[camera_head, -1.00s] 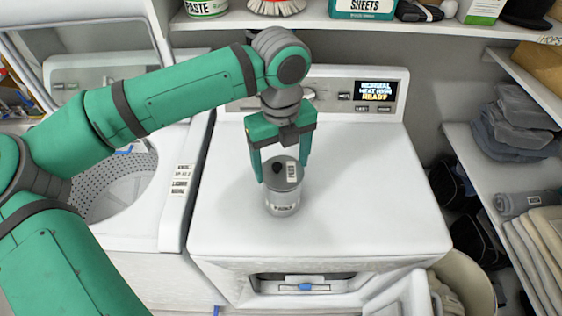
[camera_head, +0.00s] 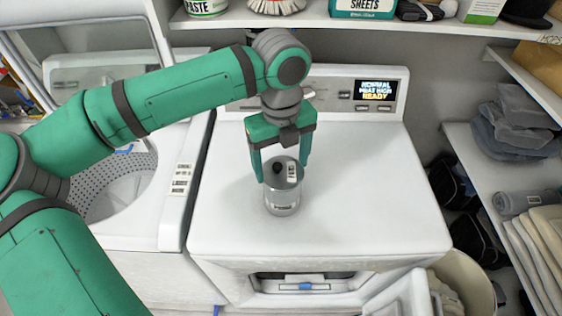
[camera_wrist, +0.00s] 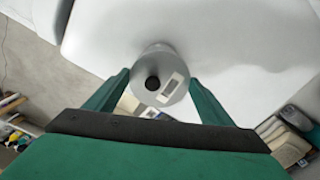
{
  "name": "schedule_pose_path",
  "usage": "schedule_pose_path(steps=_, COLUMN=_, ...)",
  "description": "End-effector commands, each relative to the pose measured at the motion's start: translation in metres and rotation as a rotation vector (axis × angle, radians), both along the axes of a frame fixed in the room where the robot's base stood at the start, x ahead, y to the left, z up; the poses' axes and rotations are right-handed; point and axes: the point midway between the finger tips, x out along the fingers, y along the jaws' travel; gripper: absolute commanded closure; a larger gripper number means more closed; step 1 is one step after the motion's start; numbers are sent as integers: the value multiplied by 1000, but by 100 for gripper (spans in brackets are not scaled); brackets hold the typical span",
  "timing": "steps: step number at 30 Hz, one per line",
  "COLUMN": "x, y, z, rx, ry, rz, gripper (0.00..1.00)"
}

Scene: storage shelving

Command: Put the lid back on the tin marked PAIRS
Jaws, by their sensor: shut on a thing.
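A grey metal tin (camera_head: 282,205) stands upright on the white dryer top, with a small label low on its front that is too small to read surely. A round grey lid (camera_head: 290,183) with a dark knob and a pale label is at the tin's mouth, lined up over it; I cannot tell if it is fully seated. My gripper (camera_head: 282,172) points down with a finger on each side of the lid, shut on it. In the wrist view the lid (camera_wrist: 168,92) shows between the two green fingers and hides most of the tin.
The dryer top (camera_head: 370,200) is clear around the tin. The dryer's control panel (camera_head: 350,95) rises behind. An open washer (camera_head: 175,215) stands at the left. Shelves with folded cloths (camera_head: 520,120) are at the right, and a shelf with boxes (camera_head: 360,8) runs above.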

Motion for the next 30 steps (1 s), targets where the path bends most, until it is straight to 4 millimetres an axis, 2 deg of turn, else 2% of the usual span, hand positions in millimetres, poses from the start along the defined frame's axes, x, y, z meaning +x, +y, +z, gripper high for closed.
schedule_pose_path(steps=11, x=0, y=0, z=-1, rx=0, ry=0, rz=0, gripper=46)
schedule_pose_path(steps=12, x=0, y=0, z=0, rx=0, ry=0, rz=0, gripper=17)
schedule_pose_path(steps=14, x=0, y=0, z=0, rx=0, ry=0, rz=0, gripper=3)
schedule_pose_path(steps=30, x=0, y=0, z=2, rx=0, ry=-1, rz=0, gripper=0)
